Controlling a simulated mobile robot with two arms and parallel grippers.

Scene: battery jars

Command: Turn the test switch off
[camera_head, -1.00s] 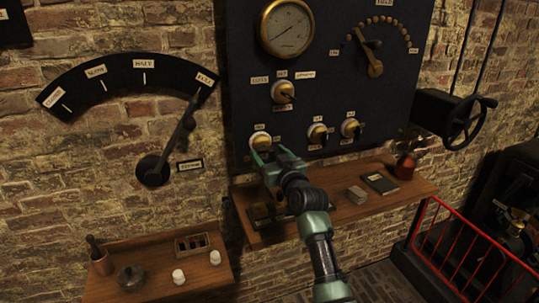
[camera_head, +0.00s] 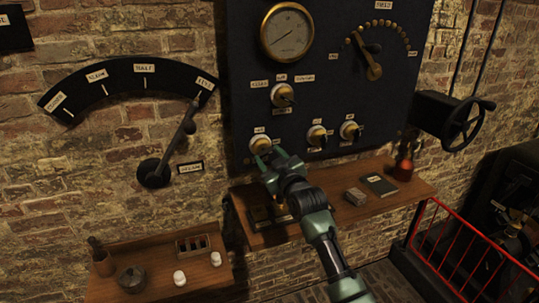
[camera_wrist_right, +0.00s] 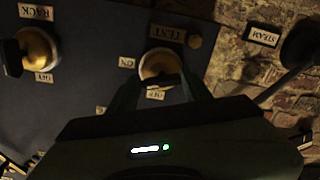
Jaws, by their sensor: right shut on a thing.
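The test switch (camera_head: 260,143) is the leftmost brass-and-white knob in the lower row on the dark panel. In the right wrist view the knob (camera_wrist_right: 155,62) has a TEST label above it, ON to its left and OFF just below it. My right gripper (camera_head: 265,158) is at this switch, its fingers shut on the dark handle. In the right wrist view the fingers (camera_wrist_right: 160,82) meet at the handle, partly hiding it, so I cannot tell exactly where it points. My left gripper is not in view.
Two similar switches (camera_head: 317,136) (camera_head: 350,130) sit right of it, and another (camera_head: 283,95) above. A wooden shelf (camera_head: 335,208) with a book, small boxes and a red flask lies below my right arm. A long lever (camera_head: 180,140) stands on the wall to the left.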

